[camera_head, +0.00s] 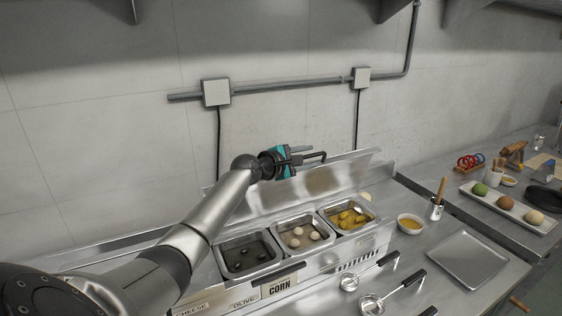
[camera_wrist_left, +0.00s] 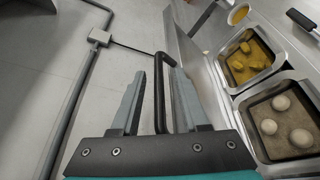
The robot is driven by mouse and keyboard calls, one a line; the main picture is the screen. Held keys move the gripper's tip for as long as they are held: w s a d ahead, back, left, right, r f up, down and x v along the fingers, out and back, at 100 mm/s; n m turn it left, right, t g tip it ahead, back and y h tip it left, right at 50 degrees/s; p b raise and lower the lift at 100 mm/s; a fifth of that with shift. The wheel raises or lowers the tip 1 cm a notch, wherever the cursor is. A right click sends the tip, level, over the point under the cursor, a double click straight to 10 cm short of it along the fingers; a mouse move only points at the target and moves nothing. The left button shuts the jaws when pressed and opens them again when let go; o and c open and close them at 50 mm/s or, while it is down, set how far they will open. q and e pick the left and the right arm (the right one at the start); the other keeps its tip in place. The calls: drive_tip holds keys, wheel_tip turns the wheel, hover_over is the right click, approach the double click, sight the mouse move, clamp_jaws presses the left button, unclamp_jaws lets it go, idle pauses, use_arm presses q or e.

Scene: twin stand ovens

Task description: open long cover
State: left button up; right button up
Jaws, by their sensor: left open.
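The long cover (camera_head: 290,193) is a shiny metal panel raised behind the food pans, leaning up and back toward the wall. It also shows as a metal strip in the left wrist view (camera_wrist_left: 200,62). A dark bent handle (camera_wrist_left: 159,100) lies between the fingers of my left gripper (camera_wrist_left: 155,92); it also shows in the head view (camera_head: 317,156). My left gripper (camera_head: 303,153) is open, above the cover's upper edge, with a finger on each side of the handle. Gaps show beside the handle; I cannot tell whether either finger touches it. My right gripper is out of view.
Uncovered pans hold dark pieces (camera_head: 247,255), white balls (camera_head: 296,233) and yellow pieces (camera_head: 348,218). A bowl (camera_head: 410,224), a square tray (camera_head: 467,258) and ladles (camera_head: 370,272) are at right. The wall and its conduit (camera_head: 275,88) are close behind.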

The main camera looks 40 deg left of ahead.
use_arm(q)
drive_tip(key=v, duration=1.3)
drive_tip(key=shift+s, duration=0.3)
